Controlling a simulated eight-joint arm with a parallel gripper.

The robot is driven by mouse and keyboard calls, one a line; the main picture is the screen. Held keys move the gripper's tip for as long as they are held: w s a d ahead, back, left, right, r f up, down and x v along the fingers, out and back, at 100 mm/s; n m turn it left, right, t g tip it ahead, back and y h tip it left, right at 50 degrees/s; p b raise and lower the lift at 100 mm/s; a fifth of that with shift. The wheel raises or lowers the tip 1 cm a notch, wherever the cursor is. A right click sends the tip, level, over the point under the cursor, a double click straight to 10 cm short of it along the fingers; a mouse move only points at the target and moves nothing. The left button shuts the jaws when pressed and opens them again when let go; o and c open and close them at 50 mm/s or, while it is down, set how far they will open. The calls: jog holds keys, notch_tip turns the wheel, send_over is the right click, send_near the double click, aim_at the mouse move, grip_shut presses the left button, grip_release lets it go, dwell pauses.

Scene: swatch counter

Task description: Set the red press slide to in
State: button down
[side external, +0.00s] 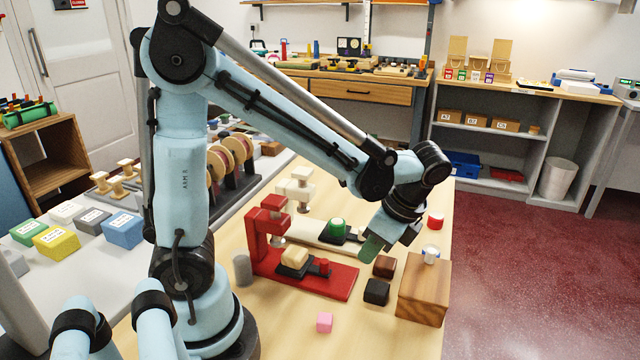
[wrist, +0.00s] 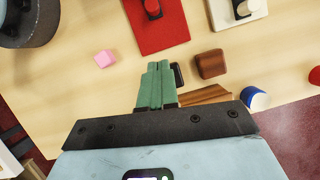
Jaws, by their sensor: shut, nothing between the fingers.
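The red press (side external: 262,236) stands on the table on a long red base (side external: 335,282). Its slide carries a pale block and has a red knob (side external: 323,267) at its right end. The pale block (side external: 295,257) sits close to the upright, and I cannot tell how far under the head it is. In the wrist view the base (wrist: 180,35) and the knob (wrist: 152,9) show at the top; the upright is out of frame. My gripper (side external: 371,249) has green fingers, shut and empty, in the air right of the knob; the fingers (wrist: 158,66) point toward the base.
A cream press (side external: 298,190) with a green-topped dark slide (side external: 337,228) stands behind. Dark brown (side external: 384,266) and black (side external: 376,291) blocks and a wooden block (side external: 424,290) bearing a white-and-blue cylinder (side external: 431,254) are at right. A pink cube (side external: 324,322) lies in front; a grey cylinder (side external: 242,270) stands left.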

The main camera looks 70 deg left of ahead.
aim_at(329, 270)
jog(key=x, duration=0.5)
jog(key=shift+s+a, duration=0.75)
jog(key=shift+a, duration=0.25)
jog(key=shift+s+a, duration=0.45)
jog(key=shift+a, duration=0.2)
jog(key=shift+s+a, duration=1.65)
jog(key=shift+s, duration=0.05)
